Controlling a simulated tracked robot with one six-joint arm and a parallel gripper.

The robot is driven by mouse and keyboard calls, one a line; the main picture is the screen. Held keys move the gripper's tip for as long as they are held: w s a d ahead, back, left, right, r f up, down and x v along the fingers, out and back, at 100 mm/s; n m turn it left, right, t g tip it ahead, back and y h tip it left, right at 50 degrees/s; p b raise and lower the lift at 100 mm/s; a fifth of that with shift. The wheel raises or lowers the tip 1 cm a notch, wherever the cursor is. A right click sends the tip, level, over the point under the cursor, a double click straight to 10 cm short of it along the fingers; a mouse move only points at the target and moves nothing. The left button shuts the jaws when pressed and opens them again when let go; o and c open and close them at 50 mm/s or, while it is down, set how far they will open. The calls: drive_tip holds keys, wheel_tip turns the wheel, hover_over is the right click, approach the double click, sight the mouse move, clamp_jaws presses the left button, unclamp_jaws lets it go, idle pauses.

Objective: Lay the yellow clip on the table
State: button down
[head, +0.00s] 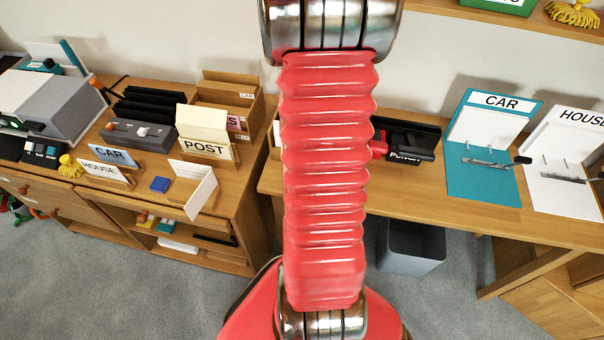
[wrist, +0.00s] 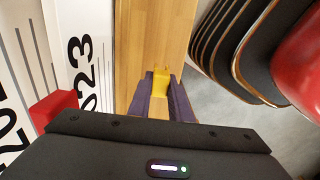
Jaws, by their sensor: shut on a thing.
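In the wrist view, my gripper (wrist: 161,82) has purple fingers closed on a yellow clip (wrist: 160,97). The clip sits between the fingers and its far end sticks out near their tips. Beyond it is a strip of light wooden surface (wrist: 152,30); I cannot tell how far the clip is from it. In the head view, my red arm hides the middle, and neither the gripper nor the clip shows. A wooden table (head: 400,192) stands at the right and a wooden desk (head: 120,190) at the left.
In the wrist view, white panels marked 2023 (wrist: 85,60) and a red block (wrist: 54,106) stand close on the left. In the head view, the table holds a black punch (head: 405,150), a teal CAR board (head: 480,190) and a white HOUSE board (head: 560,185). A grey bin (head: 410,250) stands below.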

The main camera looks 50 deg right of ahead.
drive_tip(key=shift+f, duration=0.1)
drive_tip(key=shift+f, duration=1.75)
drive_tip(key=c, duration=1.6)
unclamp_jaws()
drive_tip(key=shift+f, duration=0.1)
wheel_tip(320, 180, up, 12)
drive_tip(key=shift+r, duration=0.15)
